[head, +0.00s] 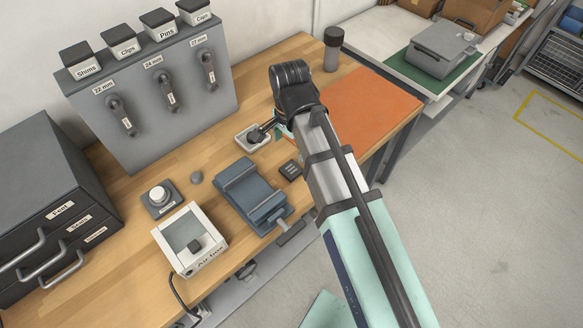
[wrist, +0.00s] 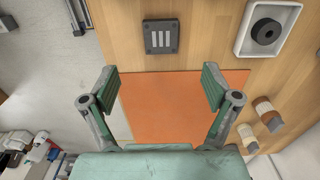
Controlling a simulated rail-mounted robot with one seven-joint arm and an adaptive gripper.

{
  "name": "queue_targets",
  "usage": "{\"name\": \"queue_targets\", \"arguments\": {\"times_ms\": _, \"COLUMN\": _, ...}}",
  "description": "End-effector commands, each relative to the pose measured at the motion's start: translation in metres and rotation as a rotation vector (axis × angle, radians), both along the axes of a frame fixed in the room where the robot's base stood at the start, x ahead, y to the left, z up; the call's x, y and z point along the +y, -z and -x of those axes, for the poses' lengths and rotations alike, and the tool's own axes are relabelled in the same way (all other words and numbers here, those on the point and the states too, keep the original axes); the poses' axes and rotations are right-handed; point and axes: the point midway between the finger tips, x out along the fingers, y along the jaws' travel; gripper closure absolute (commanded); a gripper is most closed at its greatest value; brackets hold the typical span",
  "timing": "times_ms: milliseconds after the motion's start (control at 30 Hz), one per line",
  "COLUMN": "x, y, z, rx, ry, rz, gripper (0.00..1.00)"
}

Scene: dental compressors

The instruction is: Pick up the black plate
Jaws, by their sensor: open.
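The black plate (wrist: 160,36) is a small dark square with several pale bars on its face. It lies flat on the wooden bench, just off the edge of the orange mat. In the head view the plate (head: 291,170) sits right of the blue-grey vise. My gripper (wrist: 160,83) is open and empty, its two green-padded fingers spread above the orange mat. In the wrist view the plate is beyond the fingertips, centred between them and apart from them. In the head view my arm hides most of the gripper.
The orange mat (wrist: 165,108) lies under my gripper. A white tray (wrist: 241,45) holding a dark round part stands beside the plate. The vise (head: 250,194) stands close to the plate in the head view. A dark cylinder (head: 333,48) stands at the bench's back.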

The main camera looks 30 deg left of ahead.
Motion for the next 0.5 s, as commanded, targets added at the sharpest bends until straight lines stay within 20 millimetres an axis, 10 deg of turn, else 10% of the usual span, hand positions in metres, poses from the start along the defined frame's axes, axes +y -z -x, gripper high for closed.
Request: {"name": "queue_targets", "arguments": {"times_ms": 500, "x": 0.000, "y": 0.053, "z": 0.000, "rx": 0.000, "ry": 0.000, "rz": 0.000, "gripper": 0.12}}
